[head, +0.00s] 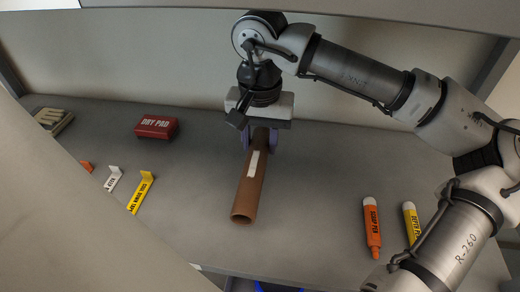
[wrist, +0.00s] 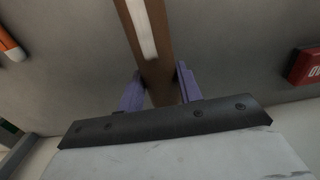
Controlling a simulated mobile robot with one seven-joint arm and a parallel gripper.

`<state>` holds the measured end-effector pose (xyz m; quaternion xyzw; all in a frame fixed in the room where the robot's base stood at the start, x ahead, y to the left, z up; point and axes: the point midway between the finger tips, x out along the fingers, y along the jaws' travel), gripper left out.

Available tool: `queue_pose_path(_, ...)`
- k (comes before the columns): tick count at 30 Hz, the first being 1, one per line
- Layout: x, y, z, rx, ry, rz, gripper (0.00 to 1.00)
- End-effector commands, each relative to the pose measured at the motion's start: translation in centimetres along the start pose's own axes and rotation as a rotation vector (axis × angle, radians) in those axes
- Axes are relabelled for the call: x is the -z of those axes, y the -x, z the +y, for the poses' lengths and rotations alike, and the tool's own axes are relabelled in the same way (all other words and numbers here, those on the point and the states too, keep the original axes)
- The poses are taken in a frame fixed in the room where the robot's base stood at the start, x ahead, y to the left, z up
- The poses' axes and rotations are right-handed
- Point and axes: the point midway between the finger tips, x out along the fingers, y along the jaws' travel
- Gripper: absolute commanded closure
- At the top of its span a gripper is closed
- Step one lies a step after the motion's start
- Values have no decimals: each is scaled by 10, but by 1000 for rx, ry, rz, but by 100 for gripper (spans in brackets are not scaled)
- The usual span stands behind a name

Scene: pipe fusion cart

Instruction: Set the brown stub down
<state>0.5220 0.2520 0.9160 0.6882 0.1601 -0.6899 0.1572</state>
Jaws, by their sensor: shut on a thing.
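The brown stub (head: 246,193) is a brown tube with a pale label strip along its top. In the head view it lies lengthwise toward the camera, its open end at the front. My gripper (head: 258,139) is over its far end with the purple fingers on either side of it. In the wrist view the fingers (wrist: 160,90) close on the stub (wrist: 134,18), which runs up out of the frame. The stub is at or near the grey worktop (head: 318,180); I cannot tell whether it touches.
A red dry pad box (head: 156,127) stands to the left. Yellow (head: 141,192) and white (head: 113,178) labelled pieces lie at the front left. An orange scarf pen (head: 372,228) and a yellow depth pen (head: 411,223) lie at the right. The worktop around the stub is clear.

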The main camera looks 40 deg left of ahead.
Motion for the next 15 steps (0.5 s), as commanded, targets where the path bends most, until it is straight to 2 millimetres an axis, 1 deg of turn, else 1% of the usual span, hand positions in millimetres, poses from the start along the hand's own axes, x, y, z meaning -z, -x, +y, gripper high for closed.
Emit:
queue_pose_path(2, -1, -7, 0, -1, 1, -1, 89)
queue_pose_path(7, -1, -31, 0, 0, 0, -3, 89)
queue_pose_path(11, 3, -37, 0, 1, 1, -1, 89)
queue_pose_path(15, 3, -38, 0, 0, 1, 0, 89)
